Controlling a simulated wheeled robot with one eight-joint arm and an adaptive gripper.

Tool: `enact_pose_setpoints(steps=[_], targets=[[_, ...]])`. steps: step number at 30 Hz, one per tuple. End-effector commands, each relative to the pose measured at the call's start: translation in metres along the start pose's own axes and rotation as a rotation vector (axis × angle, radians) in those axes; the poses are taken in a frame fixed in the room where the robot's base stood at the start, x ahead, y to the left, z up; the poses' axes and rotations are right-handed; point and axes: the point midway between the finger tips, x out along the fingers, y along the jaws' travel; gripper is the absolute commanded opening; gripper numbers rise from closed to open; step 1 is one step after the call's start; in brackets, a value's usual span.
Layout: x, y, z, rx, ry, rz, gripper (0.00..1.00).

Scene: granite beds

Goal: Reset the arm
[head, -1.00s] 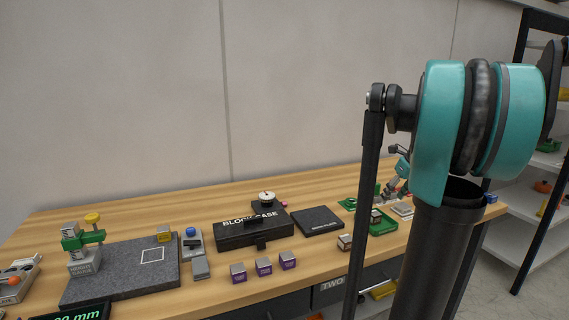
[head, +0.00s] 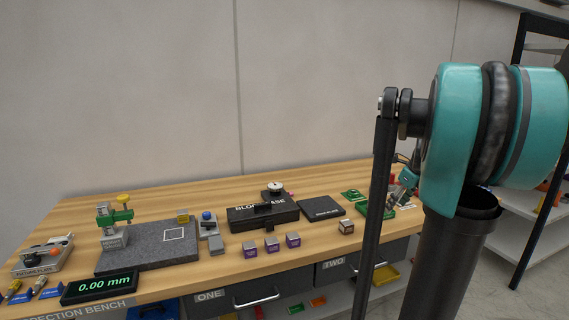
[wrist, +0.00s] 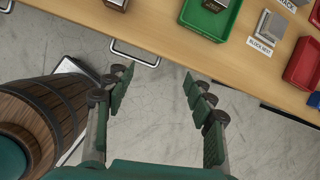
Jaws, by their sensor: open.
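My gripper (wrist: 158,105) shows in the wrist view with its two green-padded fingers spread apart and nothing between them. It hangs over the grey floor, just off the front edge of the wooden bench (wrist: 160,40). In the head view my arm stands upright at the right and covers part of the bench's right end. There the gripper is mostly hidden behind the arm.
On the bench are a granite plate (head: 146,252), a black block case (head: 250,221), several small purple-faced blocks (head: 271,244) and a green tray (wrist: 207,20). A wooden barrel (wrist: 52,110) stands on the floor left of my gripper. Shelves (head: 532,150) stand at the right.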

Motion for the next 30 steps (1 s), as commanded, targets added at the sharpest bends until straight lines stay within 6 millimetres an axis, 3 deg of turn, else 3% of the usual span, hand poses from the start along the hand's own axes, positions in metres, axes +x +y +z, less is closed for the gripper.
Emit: enact_pose_setpoints(steps=[8,14,24,30], targets=[[0.019,0.038,-0.007,-0.308,0.016,-0.004,0.54],[0.040,0.083,-0.019,-0.675,0.035,-0.007,0.54],[0.087,0.192,-0.076,-1.659,0.090,0.001,0.54],[0.108,0.243,-0.119,-2.212,0.126,0.014,0.54]])
